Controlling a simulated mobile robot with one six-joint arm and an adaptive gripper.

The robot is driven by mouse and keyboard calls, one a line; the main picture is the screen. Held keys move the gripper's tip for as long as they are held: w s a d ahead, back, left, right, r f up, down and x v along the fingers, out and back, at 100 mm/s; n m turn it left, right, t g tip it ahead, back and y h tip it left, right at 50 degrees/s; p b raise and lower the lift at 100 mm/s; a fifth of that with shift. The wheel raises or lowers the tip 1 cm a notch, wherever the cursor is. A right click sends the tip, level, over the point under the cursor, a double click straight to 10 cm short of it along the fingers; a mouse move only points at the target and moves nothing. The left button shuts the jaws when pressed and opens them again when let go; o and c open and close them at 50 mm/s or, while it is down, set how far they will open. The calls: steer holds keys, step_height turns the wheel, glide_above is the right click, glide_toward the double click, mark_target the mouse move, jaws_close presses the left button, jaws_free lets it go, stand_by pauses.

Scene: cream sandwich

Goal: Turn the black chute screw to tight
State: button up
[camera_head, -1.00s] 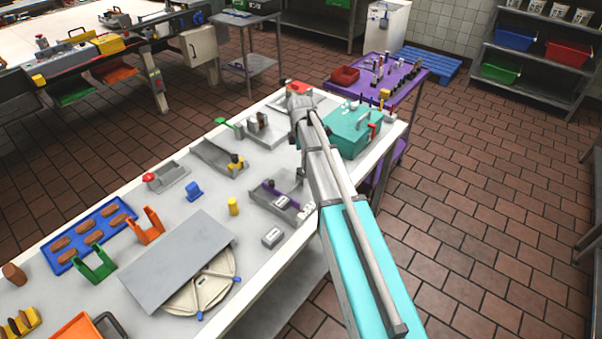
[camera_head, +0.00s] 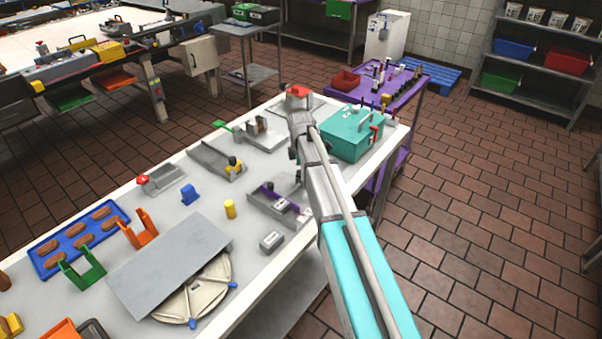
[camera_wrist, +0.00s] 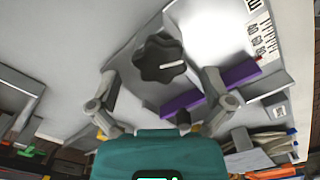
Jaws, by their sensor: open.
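The black chute screw (camera_wrist: 160,58) is a lobed black knob with a white mark on its face, upper middle in the wrist view. It sits on a grey fixture with a purple bar (camera_wrist: 208,90) beside it. My gripper (camera_wrist: 160,76) is open and empty, one finger to the left of the knob and one to the right, and I see no contact. In the head view the purple bar (camera_head: 272,193) lies on the grey fixture (camera_head: 284,207) left of my arm. My gripper and the knob are not clear there, with my arm over that area.
A teal box (camera_head: 352,134) stands right of my arm on the white table. A grey chute (camera_head: 215,160) with a yellow-and-black part, a yellow cylinder (camera_head: 230,209) and a small grey block (camera_head: 271,241) are left of it. A purple cart (camera_head: 420,84) stands behind.

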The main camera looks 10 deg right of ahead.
steer(key=c, duration=1.1)
steer(key=shift+c, duration=0.2)
